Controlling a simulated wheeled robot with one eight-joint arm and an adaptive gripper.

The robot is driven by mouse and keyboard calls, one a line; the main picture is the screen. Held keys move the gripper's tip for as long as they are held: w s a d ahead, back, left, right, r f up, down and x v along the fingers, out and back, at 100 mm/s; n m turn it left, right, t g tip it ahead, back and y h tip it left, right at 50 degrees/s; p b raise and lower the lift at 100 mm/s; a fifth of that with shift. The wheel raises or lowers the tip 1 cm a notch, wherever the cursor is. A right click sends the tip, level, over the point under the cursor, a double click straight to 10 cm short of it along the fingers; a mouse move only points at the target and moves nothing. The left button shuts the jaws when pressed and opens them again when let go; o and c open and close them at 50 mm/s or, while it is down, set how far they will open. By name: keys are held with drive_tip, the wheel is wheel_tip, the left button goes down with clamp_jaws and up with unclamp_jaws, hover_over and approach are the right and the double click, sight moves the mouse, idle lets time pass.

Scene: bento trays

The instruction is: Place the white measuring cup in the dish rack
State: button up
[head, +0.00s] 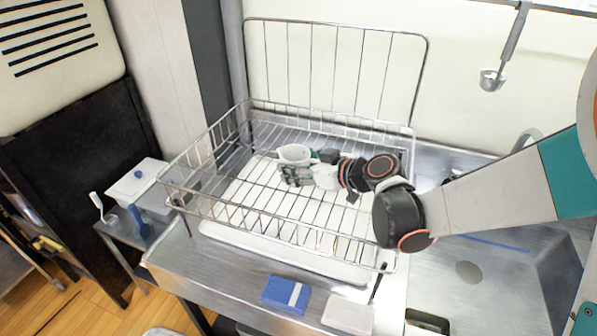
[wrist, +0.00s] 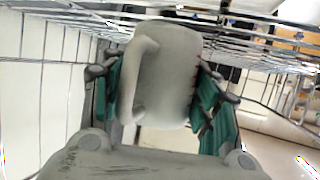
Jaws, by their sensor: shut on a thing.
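The white measuring cup (head: 294,154) is inside the wire dish rack (head: 225,207), near its middle in the head view. In the wrist view the cup (wrist: 170,75) fills the middle, with its handle toward the left. My gripper (head: 303,168) reaches into the rack from the right. Its teal fingers (wrist: 165,98) stand on either side of the cup and are shut on it. Rack wires show behind and around the cup in the wrist view. I cannot tell whether the cup touches the rack floor.
The rack stands on a white tray (head: 290,252) on the steel counter. A blue sponge (head: 285,294) and a white block (head: 348,314) lie in front. A sink basin (head: 500,275) is at the right. A ladle (head: 492,80) hangs at the upper right.

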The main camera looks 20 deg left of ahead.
drive_tip(key=shift+f, duration=0.1)
drive_tip(key=o, duration=1.3)
drive_tip(key=shift+r, duration=0.3)
drive_tip(key=p+v, duration=0.2)
drive_tip(key=v, duration=0.5)
drive_tip(key=shift+s+d, duration=0.15)
drive_tip(key=shift+d, duration=0.05)
